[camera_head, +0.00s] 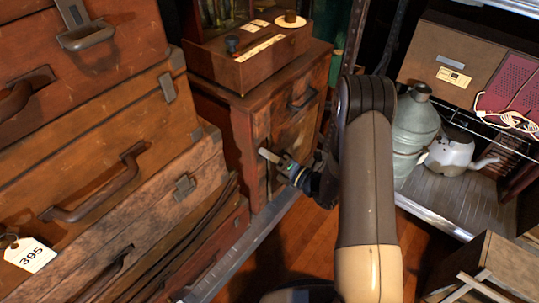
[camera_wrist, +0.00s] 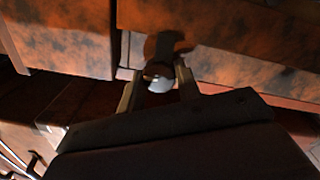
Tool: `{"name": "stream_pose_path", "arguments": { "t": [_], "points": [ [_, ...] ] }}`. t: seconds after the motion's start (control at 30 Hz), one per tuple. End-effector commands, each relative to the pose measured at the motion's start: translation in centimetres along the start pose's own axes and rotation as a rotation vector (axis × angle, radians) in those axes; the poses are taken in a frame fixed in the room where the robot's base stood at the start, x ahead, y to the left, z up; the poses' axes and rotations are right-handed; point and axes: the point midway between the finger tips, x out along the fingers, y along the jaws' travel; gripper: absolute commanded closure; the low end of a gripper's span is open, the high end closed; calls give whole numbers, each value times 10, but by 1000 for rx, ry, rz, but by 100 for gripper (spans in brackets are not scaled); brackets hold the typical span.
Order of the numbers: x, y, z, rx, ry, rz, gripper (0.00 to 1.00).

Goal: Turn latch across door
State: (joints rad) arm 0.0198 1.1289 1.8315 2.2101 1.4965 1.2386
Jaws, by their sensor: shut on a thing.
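A small wooden cabinet has a front door (camera_head: 296,132) facing right in the head view. My gripper (camera_head: 276,160) is at the cabinet's front, low beside the door's left edge. In the wrist view my gripper (camera_wrist: 160,79) has its two fingers on either side of a small latch (camera_wrist: 165,46), a dark piece with a rounded end against the reddish-brown wood. The fingers are shut on it. A pale, shiny round part shows between them. The latch is hidden by my gripper in the head view, and its exact angle is hard to tell.
Stacked brown suitcases (camera_head: 100,130) stand close on the left. A wooden box (camera_head: 250,55) sits on the cabinet. A metal shelf on the right holds a pale green jug (camera_head: 414,125) and a white kettle (camera_head: 450,152). A metal rail (camera_head: 235,255) runs below my gripper.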

Motion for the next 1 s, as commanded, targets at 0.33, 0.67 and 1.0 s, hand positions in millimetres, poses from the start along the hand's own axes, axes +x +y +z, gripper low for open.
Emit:
{"name": "stream_pose_path", "arguments": {
  "t": [0.33,0.67,1.0],
  "points": [
    [-1,-1,-1,25,0,-3,90],
    [-1,-1,-1,24,0,-2,59],
    [-9,-1,0,22,-2,-4,59]
  ]
}}
